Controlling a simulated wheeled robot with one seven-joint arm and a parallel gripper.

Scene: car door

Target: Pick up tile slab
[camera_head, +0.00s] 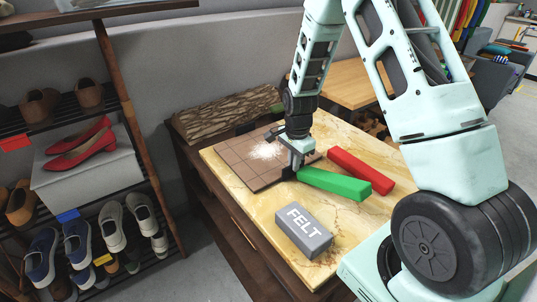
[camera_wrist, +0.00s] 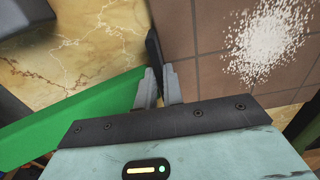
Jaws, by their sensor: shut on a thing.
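The tile slab (camera_head: 243,162) is a brown tiled square with a patch of white powder on it. It lies at the back left of the marble-patterned tabletop (camera_head: 262,212). I cannot tell whether it is lifted at all. In the wrist view the slab (camera_wrist: 210,75) fills the right side. My gripper (camera_head: 294,166) is at the slab's right-hand edge, pointing down. In the wrist view its two grey fingers (camera_wrist: 160,82) are close together at that edge, by a dark upright piece (camera_wrist: 153,48). The fingers partly hide the contact.
A green bar (camera_head: 334,184) lies right beside my gripper, with a red bar (camera_head: 359,170) behind it. A grey FELT block (camera_head: 304,231) stands at the front. A bark-textured log piece (camera_head: 227,111) is behind the slab. A shoe rack (camera_head: 126,110) stands at left.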

